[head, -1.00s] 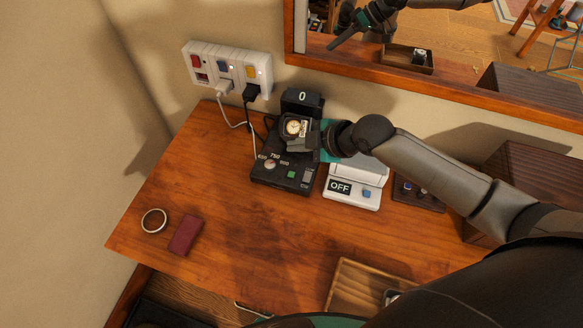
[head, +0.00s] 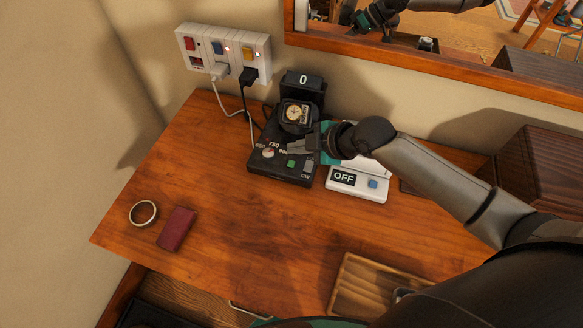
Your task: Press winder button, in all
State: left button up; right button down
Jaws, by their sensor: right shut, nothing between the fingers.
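The black watch winder (head: 262,169) stands on the wooden desk near the wall, with a watch (head: 296,115) upright on it and a display reading 0 behind. Its front panel has a dial (head: 268,153), a green button (head: 291,164) and a grey button marked CW (head: 308,166). My right gripper (head: 292,146) is shut and empty, pointing left over the winder's panel, just below the watch. I cannot tell whether its tips touch the panel. My left gripper is not in view.
A white device (head: 352,190) showing OFF stands right of the winder. A power strip (head: 222,55) with plugs and cables is on the wall. A ring (head: 143,213), a maroon wallet (head: 177,228), a wooden tray (head: 366,270) and a dark wooden box (head: 548,170) are on the desk. Its left middle is clear.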

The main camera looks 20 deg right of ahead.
aim_at(291, 164)
notch_tip(291, 164, down, 3)
jog(key=shift+r+b, duration=0.15)
jog(key=shift+b, duration=0.5)
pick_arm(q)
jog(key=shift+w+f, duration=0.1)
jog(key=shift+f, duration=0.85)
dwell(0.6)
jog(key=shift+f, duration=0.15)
pick_arm(e)
jog(key=shift+f, duration=0.4)
